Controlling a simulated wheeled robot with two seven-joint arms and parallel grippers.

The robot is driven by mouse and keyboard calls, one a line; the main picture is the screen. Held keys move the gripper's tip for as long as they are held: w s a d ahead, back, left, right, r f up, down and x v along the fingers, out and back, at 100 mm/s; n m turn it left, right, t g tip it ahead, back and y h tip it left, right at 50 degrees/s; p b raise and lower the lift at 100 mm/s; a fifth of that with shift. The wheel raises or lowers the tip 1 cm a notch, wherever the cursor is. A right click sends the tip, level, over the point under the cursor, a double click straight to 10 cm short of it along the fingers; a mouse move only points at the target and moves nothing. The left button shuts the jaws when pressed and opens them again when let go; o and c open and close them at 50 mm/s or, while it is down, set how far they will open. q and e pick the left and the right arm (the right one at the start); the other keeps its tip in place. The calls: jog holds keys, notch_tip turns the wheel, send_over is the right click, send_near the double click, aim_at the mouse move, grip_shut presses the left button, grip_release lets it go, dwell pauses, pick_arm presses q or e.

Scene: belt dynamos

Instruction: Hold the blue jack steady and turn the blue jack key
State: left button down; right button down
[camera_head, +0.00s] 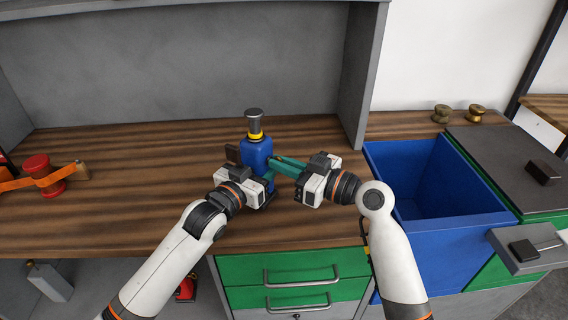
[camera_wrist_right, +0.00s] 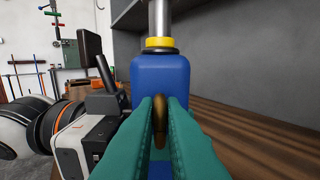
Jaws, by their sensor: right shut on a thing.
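The blue jack (camera_head: 256,152) stands upright on the wooden bench, with a yellow collar and grey post on top. It also fills the middle of the right wrist view (camera_wrist_right: 160,75). My right gripper (camera_head: 275,163) reaches it from the right, its teal fingers shut on a small bronze-coloured key (camera_wrist_right: 160,120) at the jack's near face. The key is hidden in the head view. My left gripper (camera_head: 264,180) is at the jack's lower front and left side. Its fingers are mostly hidden, so I cannot tell how they sit on the jack.
A red spool with an orange belt (camera_head: 42,175) lies at the left of the bench. A grey panel (camera_head: 190,65) stands behind. At the right are an open blue bin (camera_head: 440,215) and two small brass-coloured pieces (camera_head: 475,113). Green drawers (camera_head: 290,270) are below.

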jog(key=shift+m, duration=0.4)
pick_arm(q)
jog(key=shift+r, duration=0.1)
pick_arm(e)
jog(key=shift+w+d+f+m, duration=0.1)
jog(key=shift+m, duration=2.75)
jog(key=shift+w+d+f+m, duration=0.1)
jog(key=shift+w+d+m, duration=0.05)
jog(key=shift+m, duration=2.75)
jog(key=shift+w+d+m, duration=0.1)
jog(key=shift+m, duration=2.75)
jog(key=c, duration=1.7)
grip_release()
jog(key=shift+o, duration=0.9)
jog(key=shift+s+a, duration=0.1)
jog(key=shift+a, duration=0.05)
